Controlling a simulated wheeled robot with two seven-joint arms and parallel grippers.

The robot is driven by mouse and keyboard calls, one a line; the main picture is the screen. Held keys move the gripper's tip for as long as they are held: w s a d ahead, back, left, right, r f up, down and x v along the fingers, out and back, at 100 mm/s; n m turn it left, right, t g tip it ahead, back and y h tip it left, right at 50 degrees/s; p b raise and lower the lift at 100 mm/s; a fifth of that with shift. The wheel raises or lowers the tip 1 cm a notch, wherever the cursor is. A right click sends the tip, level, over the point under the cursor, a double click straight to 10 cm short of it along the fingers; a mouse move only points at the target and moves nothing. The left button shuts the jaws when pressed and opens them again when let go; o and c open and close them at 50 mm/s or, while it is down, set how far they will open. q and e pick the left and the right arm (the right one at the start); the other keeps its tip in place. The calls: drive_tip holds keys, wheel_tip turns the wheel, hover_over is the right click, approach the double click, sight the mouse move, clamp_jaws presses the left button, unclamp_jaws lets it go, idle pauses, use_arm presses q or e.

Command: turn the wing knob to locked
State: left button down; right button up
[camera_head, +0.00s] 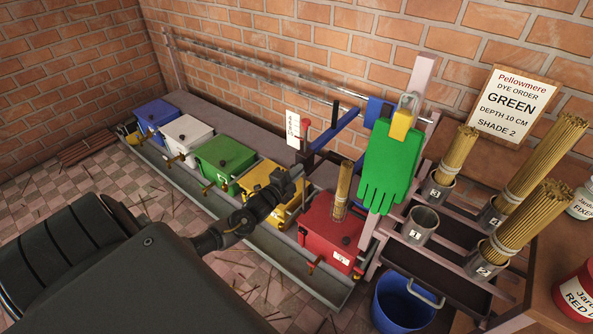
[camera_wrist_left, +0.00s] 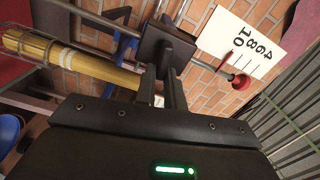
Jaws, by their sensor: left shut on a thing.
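My left gripper (camera_head: 294,174) reaches in over the yellow vat and is shut at a small dark block on the dipping frame. In the left wrist view the fingers (camera_wrist_left: 172,92) meet at this dark square block (camera_wrist_left: 165,45), which has a rod through it. I take the piece between the fingertips to be the wing knob; the fingers hide most of it, and its locked or unlocked position cannot be read. A white scale card (camera_head: 292,129) stands just behind, with a red knob (camera_head: 306,124) beside it; the card (camera_wrist_left: 243,45) and red knob (camera_wrist_left: 240,82) also show in the wrist view. My right gripper is not in view.
A blue bar (camera_head: 336,128) rises beside the gripper. An incense bundle (camera_head: 342,188) hangs over the red vat (camera_head: 331,232). A green glove (camera_head: 391,166) hangs to the right. Green (camera_head: 225,158), white (camera_head: 187,138) and blue (camera_head: 157,115) vats line the trough leftward.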

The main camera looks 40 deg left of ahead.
use_arm(q)
drive_tip(key=shift+f+m, duration=0.2)
drive_tip(key=shift+m, duration=0.9)
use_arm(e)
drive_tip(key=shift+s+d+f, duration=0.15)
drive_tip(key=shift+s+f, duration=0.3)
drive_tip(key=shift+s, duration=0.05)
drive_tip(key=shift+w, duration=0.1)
use_arm(q)
drive_tip(key=c, duration=1.5)
unclamp_jaws()
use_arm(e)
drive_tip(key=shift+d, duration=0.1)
